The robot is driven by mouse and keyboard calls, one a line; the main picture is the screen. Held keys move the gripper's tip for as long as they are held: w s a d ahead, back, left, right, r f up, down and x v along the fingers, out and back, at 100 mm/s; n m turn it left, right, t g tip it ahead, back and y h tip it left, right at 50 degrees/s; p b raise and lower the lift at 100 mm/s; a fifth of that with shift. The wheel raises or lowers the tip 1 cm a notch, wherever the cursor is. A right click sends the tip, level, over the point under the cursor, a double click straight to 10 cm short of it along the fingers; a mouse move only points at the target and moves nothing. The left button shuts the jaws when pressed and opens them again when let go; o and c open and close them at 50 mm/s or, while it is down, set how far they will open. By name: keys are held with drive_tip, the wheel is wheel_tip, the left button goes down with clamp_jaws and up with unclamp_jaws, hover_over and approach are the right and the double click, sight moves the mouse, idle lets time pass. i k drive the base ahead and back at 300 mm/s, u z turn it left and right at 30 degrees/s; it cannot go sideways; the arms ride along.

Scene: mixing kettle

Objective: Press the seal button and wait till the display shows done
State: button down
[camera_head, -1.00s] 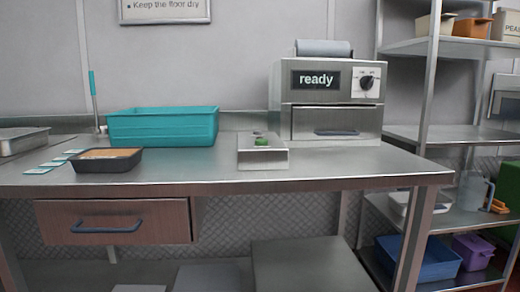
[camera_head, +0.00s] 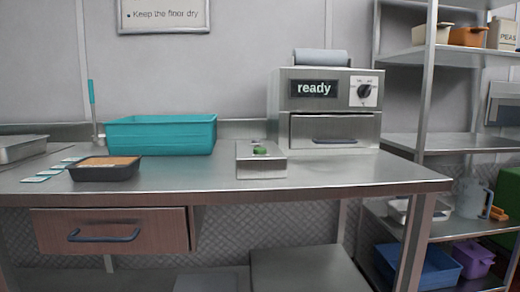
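A steel sealing machine (camera_head: 285,128) stands at the back right of the steel table. Its dark display (camera_head: 314,88) reads "ready". A black knob (camera_head: 365,91) sits right of the display, and a closed drawer front with a dark handle (camera_head: 334,141) is below. A small steel button box (camera_head: 261,170) stands on the table in front and to the left of the machine. A green button (camera_head: 261,151) is on its top, with another small part behind it that is too small to tell. My gripper is not in view.
A black tray with orange-brown contents (camera_head: 105,174) lies at the table's left, beside several small cards (camera_head: 36,179). A teal bin (camera_head: 160,138) stands behind it. A shelf rack (camera_head: 428,90) is at the right. The table's front right is clear.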

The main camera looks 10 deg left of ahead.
sight(258, 151)
drive_tip(key=z, duration=2.45)
drive_tip(key=k, duration=1.3)
drive_tip(key=u, duration=1.95)
drive_tip(key=i, duration=0.5)
